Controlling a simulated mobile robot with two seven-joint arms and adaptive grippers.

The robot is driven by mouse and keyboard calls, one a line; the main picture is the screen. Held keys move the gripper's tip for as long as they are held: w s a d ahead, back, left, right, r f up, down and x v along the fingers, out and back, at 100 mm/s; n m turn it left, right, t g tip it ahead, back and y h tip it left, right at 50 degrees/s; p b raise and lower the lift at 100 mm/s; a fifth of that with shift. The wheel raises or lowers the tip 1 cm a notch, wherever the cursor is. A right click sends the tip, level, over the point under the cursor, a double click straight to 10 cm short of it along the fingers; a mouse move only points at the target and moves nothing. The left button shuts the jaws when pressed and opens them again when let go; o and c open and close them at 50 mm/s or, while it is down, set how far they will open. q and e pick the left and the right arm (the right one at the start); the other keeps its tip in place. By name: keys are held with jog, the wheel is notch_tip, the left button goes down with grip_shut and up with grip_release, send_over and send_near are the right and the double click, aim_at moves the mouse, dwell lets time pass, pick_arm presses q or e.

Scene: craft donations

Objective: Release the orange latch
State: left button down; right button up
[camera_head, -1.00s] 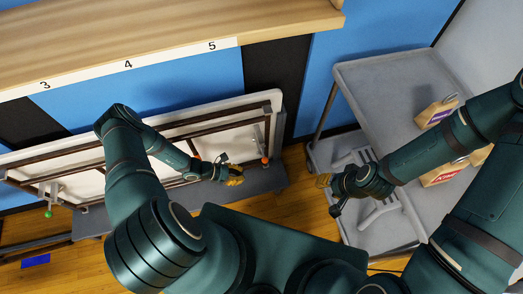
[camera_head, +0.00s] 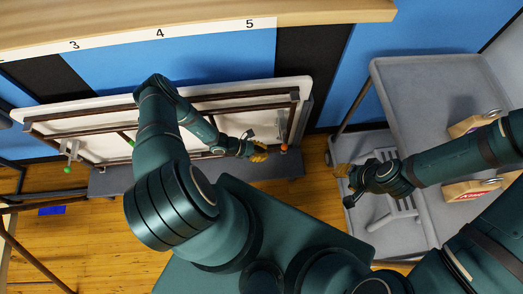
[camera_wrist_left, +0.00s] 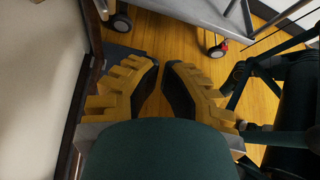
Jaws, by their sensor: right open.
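The orange latch (camera_head: 284,148) is a small orange knob with a grey metal bracket at the right end of a folded table (camera_head: 205,88) with brown frame bars, standing on edge. My left gripper (camera_head: 258,152) is just left of the orange knob, with a small gap seen between them. In the left wrist view its yellow fingers (camera_wrist_left: 161,66) are apart, with only floor showing between them; the latch is not visible there. A green knob (camera_head: 67,169) sits at the table's left end. My right gripper (camera_head: 343,178) is open and empty beside the grey cart.
A wooden shelf (camera_head: 200,20) numbered 3 to 5 runs along the top. Cart wheels (camera_wrist_left: 217,50) show in the left wrist view. Wooden floor is open at lower left.

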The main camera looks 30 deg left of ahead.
aim_at(282, 147)
pick_arm(q)
jog(key=b+x, duration=0.2)
jog(key=x, duration=0.5)
jog(key=shift+w+a+r+p, duration=0.1)
jog(key=shift+w+r+p, duration=0.15)
jog(key=shift+r, duration=0.8)
jog(key=shift+w+r+p, duration=0.2)
jog(key=shift+r+p, duration=0.05)
jog(key=shift+r, duration=0.8)
pick_arm(e)
jog(key=shift+w+f, duration=0.15)
jog(key=shift+f, duration=0.5)
pick_arm(q)
notch_tip(282, 147, up, 4)
jog(key=p, duration=0.3)
jog(key=shift+r, duration=0.1)
pick_arm(e)
jog(key=r, duration=0.3)
jog(key=shift+s+r, duration=0.25)
jog(key=shift+s, duration=0.15)
